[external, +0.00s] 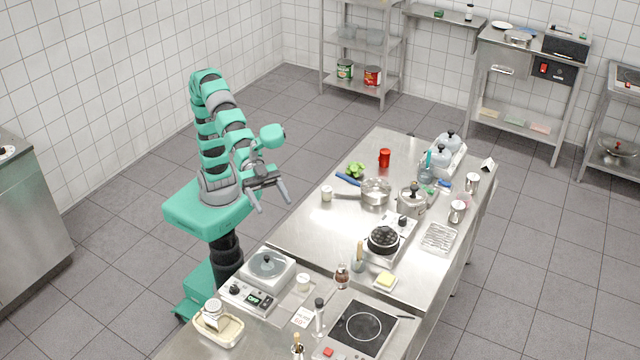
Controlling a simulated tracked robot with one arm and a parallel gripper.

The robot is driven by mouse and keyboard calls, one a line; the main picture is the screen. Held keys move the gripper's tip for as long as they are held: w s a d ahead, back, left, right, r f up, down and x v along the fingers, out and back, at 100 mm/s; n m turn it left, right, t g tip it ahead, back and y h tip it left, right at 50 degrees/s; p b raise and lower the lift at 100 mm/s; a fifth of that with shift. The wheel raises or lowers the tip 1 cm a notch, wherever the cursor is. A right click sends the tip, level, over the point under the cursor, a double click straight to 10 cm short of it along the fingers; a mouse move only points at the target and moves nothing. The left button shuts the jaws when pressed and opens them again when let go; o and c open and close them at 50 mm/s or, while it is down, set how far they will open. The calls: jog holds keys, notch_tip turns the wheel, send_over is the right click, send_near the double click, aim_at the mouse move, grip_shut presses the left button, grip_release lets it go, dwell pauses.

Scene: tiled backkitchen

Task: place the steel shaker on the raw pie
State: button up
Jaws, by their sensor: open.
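My gripper (274,206) is open and empty, in the air off the left edge of the steel table, with its fingers pointing down and right. Two shiny steel canisters that look like shakers stand upright at the table's right side, one farther back (472,183) and one nearer (457,211). Both are well away from my gripper. A pale, yellowish-rimmed dish (232,333) at the front left may be the raw pie; it is too small to tell. A small jar with a grey top (213,309) stands in or against it.
A pot (412,199), a saucepan (376,191), a dark pan on a burner (383,240) and a foil tray (438,238) crowd the table. A scale (266,268), bottles and a hob (363,328) fill the front. The table's left-middle is fairly clear.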

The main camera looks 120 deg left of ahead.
jog(key=s+a+r+n+t+y, duration=0.1)
jog(key=s+a+r+n+y, duration=0.1)
jog(key=a+r, duration=0.9)
jog(key=s+a+r+n+t+y, duration=0.2)
jog(key=a+r, duration=0.9)
jog(key=a, duration=0.8)
jog(key=s+n+y, duration=0.1)
jog(key=s+y, duration=0.1)
jog(key=y, duration=0.1)
jog(key=shift+s+a+r, duration=0.15)
jog(key=shift+s, duration=0.05)
